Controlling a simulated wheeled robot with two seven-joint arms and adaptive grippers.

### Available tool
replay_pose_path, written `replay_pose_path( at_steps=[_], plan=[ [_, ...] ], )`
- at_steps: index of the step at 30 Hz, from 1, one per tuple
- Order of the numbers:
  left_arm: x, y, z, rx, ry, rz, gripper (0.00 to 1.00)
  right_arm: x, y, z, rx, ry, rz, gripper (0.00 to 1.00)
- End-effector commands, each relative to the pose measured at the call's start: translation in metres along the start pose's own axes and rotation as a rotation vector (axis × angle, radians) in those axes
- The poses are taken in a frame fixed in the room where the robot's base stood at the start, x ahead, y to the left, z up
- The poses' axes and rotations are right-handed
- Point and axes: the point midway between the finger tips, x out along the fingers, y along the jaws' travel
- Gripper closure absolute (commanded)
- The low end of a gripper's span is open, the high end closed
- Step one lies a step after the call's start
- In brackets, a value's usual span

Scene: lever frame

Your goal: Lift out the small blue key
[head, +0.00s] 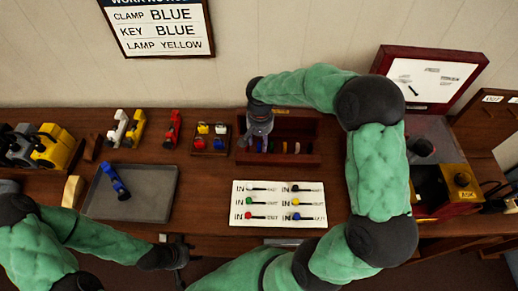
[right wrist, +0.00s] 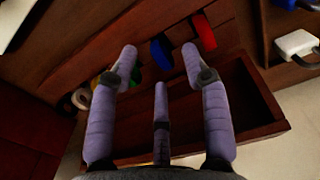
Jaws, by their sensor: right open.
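The small blue key (right wrist: 157,54) stands in a row of coloured keys in a dark red-brown wooden rack (head: 310,128). In the right wrist view it lies just beyond and between the spread fingertips of my right gripper (right wrist: 160,58), with no grip on it visible. In the head view my right gripper (head: 258,133) points down over the left part of the rack, partly hiding the keys. My left gripper (head: 181,258) is low at the table's front edge, dark and small; its jaw opening is not clear.
A red key (right wrist: 203,32) and a green key (right wrist: 136,74) flank the blue one. A wall sign (head: 158,28) reads CLAMP BLUE, KEY BLUE, LAMP YELLOW. A grey tray (head: 150,205) holds a blue clamp (head: 116,182). A white lever panel (head: 277,204) lies before the rack.

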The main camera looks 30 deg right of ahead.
Motion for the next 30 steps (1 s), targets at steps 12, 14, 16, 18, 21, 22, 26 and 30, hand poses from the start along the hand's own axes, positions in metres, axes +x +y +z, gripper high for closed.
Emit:
replay_pose_path(
  at_steps=[12, 14, 16, 18, 21, 22, 26, 30],
  plan=[
    [0.008, -0.003, 0.0, 0.0, 0.0, 0.0, 0.6, 0.028, 0.001, 0.0, 0.0, 0.002, -0.001, 0.52],
    [0.008, -0.003, 0.0, 0.0, 0.0, 0.0, 0.6, 0.028, 0.001, 0.0, 0.0, 0.002, -0.001, 0.64],
    [0.008, -0.003, 0.0, 0.0, 0.0, 0.0, 0.6, 0.028, 0.001, 0.0, 0.0, 0.001, -0.001, 0.83],
    [0.008, -0.003, 0.0, 0.0, 0.0, 0.0, 0.6, 0.028, 0.001, 0.0, 0.0, 0.001, 0.0, 1.0],
    [0.008, -0.003, 0.0, 0.0, 0.0, 0.0, 0.6, 0.028, 0.001, 0.0, 0.0, 0.001, 0.0, 1.0],
    [0.008, -0.003, 0.0, 0.0, 0.0, 0.0, 0.6, 0.028, 0.001, 0.0, 0.0, 0.001, 0.0, 1.0],
    [0.008, -0.003, 0.0, 0.0, 0.0, 0.0, 0.6, 0.028, 0.001, 0.0, 0.0, 0.001, 0.0, 1.0],
    [0.008, -0.003, 0.0, 0.0, 0.0, 0.0, 0.6, 0.027, 0.001, 0.0, 0.0, 0.001, 0.0, 1.0]
  ],
)
